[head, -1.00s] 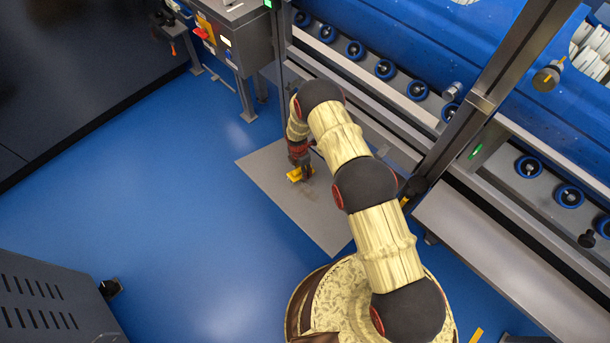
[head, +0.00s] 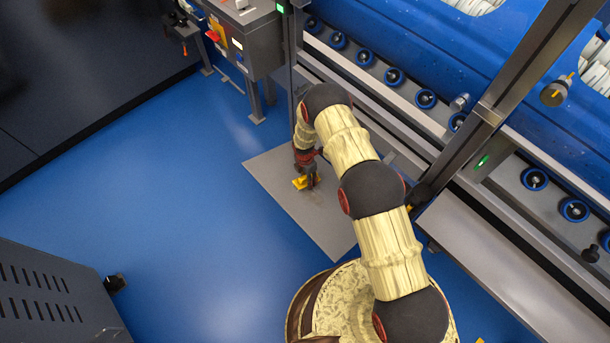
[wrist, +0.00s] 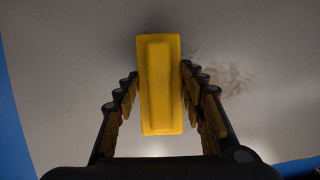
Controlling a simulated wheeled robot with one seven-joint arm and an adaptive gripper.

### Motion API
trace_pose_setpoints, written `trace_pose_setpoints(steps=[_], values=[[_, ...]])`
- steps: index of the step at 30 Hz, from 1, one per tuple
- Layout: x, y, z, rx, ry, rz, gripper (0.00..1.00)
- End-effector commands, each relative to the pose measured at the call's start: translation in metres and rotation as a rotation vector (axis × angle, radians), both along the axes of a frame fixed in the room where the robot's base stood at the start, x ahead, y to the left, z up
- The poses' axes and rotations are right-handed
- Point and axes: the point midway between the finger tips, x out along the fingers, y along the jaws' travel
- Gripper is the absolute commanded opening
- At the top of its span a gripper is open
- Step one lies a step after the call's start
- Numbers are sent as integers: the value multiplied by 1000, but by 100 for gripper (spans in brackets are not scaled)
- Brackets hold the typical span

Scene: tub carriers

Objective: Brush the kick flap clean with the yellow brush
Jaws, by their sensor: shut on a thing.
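My gripper (head: 306,175) is shut on the yellow brush (head: 301,183), low over the grey kick flap (head: 325,225). In the wrist view the brush (wrist: 160,85) stands between my gripper's two fingers (wrist: 160,95), its long side running up the picture. The flap (wrist: 80,90) fills most of the wrist view. A patch of brownish smudges (wrist: 222,75) lies on it just right of the brush. The bristles are hidden under the brush body, so I cannot tell whether they touch the flap.
Blue tubs (head: 400,45) and a roller rail with blue wheels (head: 425,98) stand along the back right. A grey control box (head: 248,38) stands behind the flap. A dark slotted cabinet (head: 50,305) is at lower left. The blue floor (head: 180,210) left of the flap is clear.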

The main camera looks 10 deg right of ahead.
Motion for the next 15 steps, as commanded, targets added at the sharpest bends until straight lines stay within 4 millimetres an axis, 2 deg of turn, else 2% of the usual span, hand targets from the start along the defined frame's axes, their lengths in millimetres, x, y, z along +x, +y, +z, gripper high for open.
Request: trace_pose_setpoints(steps=[15], values=[[-25, -17, -1, -1, 5, 0, 8]])
